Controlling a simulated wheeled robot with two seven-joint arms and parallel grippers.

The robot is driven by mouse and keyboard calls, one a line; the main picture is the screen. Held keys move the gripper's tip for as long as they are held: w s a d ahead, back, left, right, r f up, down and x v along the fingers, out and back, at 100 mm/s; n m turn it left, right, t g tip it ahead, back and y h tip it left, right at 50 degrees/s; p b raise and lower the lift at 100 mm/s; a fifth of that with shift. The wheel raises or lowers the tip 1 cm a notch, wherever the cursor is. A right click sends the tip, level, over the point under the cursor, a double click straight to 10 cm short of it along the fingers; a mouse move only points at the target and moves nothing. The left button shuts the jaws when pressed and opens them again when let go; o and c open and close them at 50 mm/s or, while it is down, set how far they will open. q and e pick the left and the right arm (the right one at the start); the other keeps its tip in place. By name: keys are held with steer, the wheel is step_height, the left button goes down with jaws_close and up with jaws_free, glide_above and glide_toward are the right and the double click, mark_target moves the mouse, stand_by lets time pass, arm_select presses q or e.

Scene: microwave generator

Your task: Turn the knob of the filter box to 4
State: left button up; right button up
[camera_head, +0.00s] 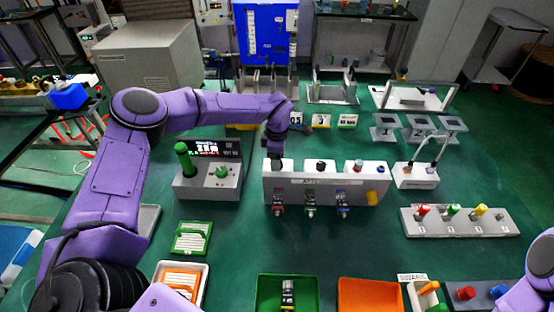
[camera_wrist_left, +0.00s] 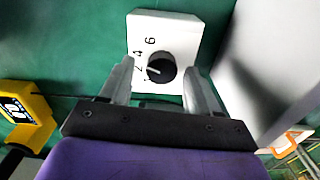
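The filter box seems to be the white-grey box (camera_head: 325,188) in the middle of the table, with three knobbed blocks along its top. In the left wrist view a white block (camera_wrist_left: 178,35) carries a round black knob (camera_wrist_left: 160,69) beside the numbers 2, 4 and 6. The knob's white mark points left, near the 2. My left gripper (camera_head: 277,150) is over the box's left end and hides most of that knob in the head view. In the left wrist view its fingers (camera_wrist_left: 158,85) are apart, one on each side of the knob; contact cannot be told. My right gripper is out of view.
A grey box with a green knob and display (camera_head: 208,180) stands just left. Right are a white switch box (camera_head: 415,176) and a strip with coloured knobs (camera_head: 460,221). Green (camera_head: 262,294) and orange (camera_head: 370,292) trays lie in front.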

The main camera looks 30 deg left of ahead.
arm_select(q)
step_height(320, 180, up, 10)
steer(key=b, duration=0.2)
steer(key=shift+r, duration=0.25)
stand_by(0.4)
